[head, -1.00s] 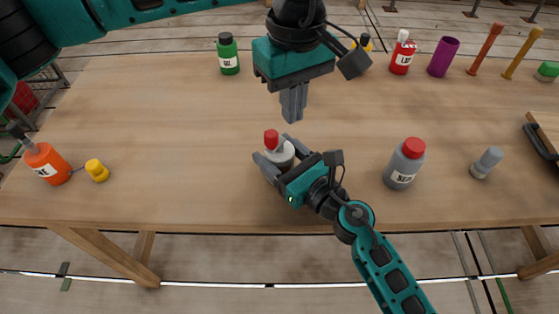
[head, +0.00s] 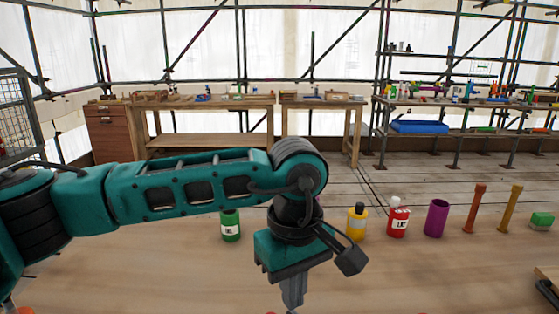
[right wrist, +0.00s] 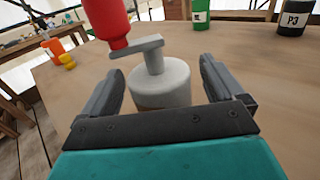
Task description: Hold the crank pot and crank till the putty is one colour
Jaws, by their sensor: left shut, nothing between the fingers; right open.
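The crank pot (right wrist: 162,84) shows in the right wrist view as a light grey round pot with a grey crank arm on top and a red knob (right wrist: 108,22) at the arm's left end. It stands upright on the table. My right gripper (right wrist: 160,68) is open, with one finger on each side of the pot; I cannot tell whether either touches it. My left gripper (head: 292,298) shows low in the head view, pointing down, shut and empty above the table. The putty inside the pot is hidden. The head view does not show the pot body.
A P3 container (right wrist: 292,18) stands beyond the pot. Benches and shelves line the back.

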